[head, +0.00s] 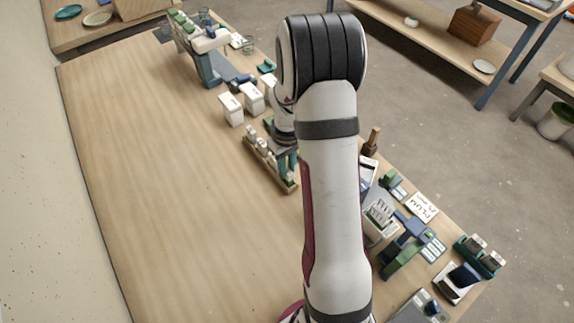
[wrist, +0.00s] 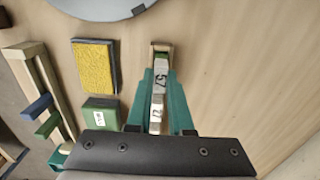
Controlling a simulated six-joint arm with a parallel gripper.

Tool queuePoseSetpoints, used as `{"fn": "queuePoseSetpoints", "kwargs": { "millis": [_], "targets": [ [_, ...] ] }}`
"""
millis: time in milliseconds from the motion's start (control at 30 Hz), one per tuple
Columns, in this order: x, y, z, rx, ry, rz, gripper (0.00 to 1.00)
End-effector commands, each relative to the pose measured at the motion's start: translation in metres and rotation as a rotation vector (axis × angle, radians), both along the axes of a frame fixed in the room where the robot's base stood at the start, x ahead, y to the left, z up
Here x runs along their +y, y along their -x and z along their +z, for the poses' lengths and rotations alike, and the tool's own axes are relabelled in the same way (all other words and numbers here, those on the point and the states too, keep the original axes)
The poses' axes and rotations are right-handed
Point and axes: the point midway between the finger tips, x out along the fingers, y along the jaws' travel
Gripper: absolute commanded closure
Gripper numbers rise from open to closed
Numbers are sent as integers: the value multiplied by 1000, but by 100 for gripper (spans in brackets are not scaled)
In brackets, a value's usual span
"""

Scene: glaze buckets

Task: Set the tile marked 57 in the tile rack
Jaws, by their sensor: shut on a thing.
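In the wrist view my gripper (wrist: 160,88) has its teal fingers shut on the pale tile marked 57 (wrist: 160,79). Another pale numbered face (wrist: 155,114) shows between the fingers closer to the palm, its marking hard to read. A small wooden end piece (wrist: 160,47) shows just beyond the tile. In the head view a long wooden rack (head: 262,164) with several small pale pieces stands on the table, and my gripper (head: 288,163) is at its near right part. The arm hides much there. I cannot tell whether tile 57 touches the rack.
In the wrist view a yellow sponge-like block (wrist: 95,65), a labelled green block (wrist: 100,115) and a wooden frame (wrist: 45,85) lie left of my fingers. A grey disc (wrist: 105,6) is at the top. White boxes (head: 231,109) stand behind the rack. The table's left side is bare.

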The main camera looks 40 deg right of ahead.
Motion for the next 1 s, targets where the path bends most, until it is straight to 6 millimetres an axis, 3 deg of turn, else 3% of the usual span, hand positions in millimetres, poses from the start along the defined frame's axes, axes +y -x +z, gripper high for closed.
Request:
{"fn": "queuePoseSetpoints", "kwargs": {
  "millis": [567, 600, 800, 1000],
  "targets": [
    [0, 0, -6, 1, -1, 0, 100],
    [0, 0, -6, 1, -1, 0, 79],
    [0, 0, -6, 0, 0, 0, 46],
    [0, 0, -6, 0, 0, 0, 46]
  ]
}}
